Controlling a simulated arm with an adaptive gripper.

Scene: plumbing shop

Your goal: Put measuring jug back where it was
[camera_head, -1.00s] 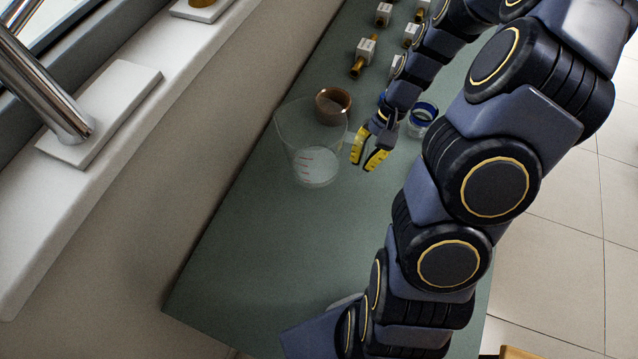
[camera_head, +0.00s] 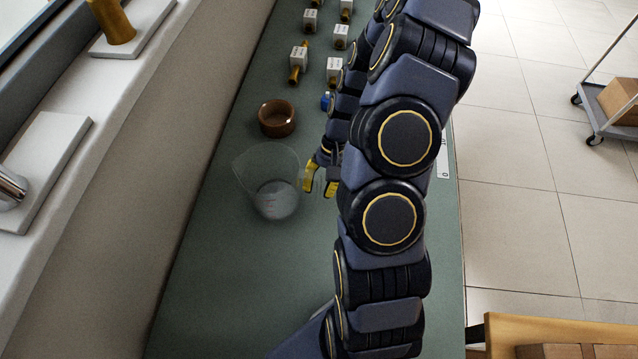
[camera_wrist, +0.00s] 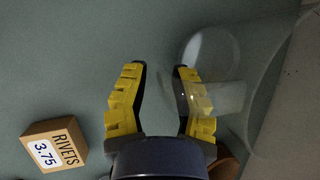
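In the wrist view my gripper (camera_wrist: 160,90) is open, with bare bench between the fingers. The jug (camera_wrist: 222,50) shows there at the right, and its clear side or handle overlaps the right finger. I cannot tell whether they touch. My arm hides part of the bench to the right.
A brown bowl-like ring (camera_head: 277,119) stands behind the jug. Several white labelled boxes with brass fittings (camera_head: 298,62) line the back of the bench. A rivets box (camera_wrist: 54,146) lies lower left in the wrist view. The bench front (camera_head: 230,290) is clear; the wall and sill run along the left.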

